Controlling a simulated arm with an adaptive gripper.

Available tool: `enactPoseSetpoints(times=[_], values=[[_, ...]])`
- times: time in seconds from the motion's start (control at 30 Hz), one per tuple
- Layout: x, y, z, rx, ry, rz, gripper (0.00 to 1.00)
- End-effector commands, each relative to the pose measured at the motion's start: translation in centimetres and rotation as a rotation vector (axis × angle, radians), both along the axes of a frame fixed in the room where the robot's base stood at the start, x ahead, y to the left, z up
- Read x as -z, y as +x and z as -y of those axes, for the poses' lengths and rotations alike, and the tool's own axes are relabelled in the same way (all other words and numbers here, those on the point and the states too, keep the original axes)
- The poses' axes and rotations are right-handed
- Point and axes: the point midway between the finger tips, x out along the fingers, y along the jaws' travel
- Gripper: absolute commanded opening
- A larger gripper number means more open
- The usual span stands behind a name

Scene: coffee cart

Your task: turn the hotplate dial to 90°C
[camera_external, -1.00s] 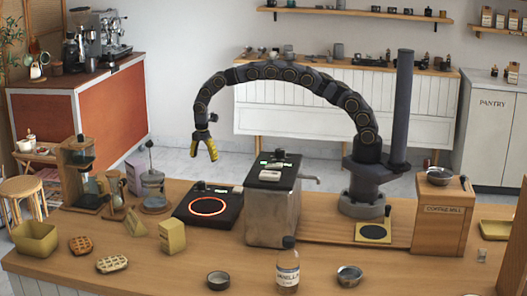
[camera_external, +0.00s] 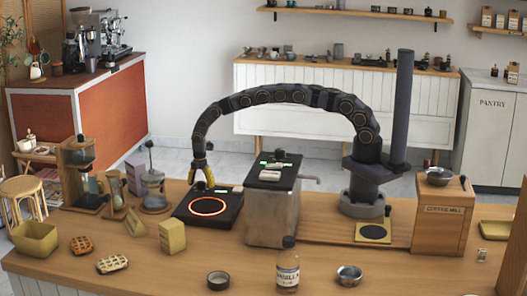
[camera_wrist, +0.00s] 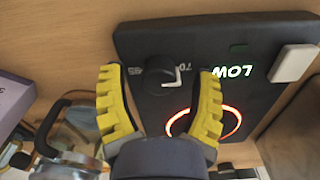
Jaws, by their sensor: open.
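The black hotplate (camera_external: 182,211) sits on the counter with its ring (camera_external: 207,206) glowing red; it also shows in the wrist view (camera_wrist: 205,38). In the wrist view the yellow fingertips (camera_wrist: 160,82) stand on either side of the dial, with gaps showing. Whether they reach down to its level, I cannot tell. The dial is hidden in the external view.
A steel box (camera_external: 272,210) stands close on the hotplate's right. A glass press (camera_external: 153,188) stands on its left. A yellow box (camera_external: 172,237) and a bottle (camera_external: 288,268) stand in front. A pale block (camera_wrist: 293,63) shows near the display.

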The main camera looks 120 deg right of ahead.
Motion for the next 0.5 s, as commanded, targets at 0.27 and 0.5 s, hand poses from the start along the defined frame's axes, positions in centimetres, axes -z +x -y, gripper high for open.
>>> enactPoseSetpoints(times=[0.27,0.5], values=[[-0.02,0.0,0.04,0.001,-0.001,0.001,0.33],[0.0,-0.02,0.04,0.001,-0.001,0.001,0.0]])
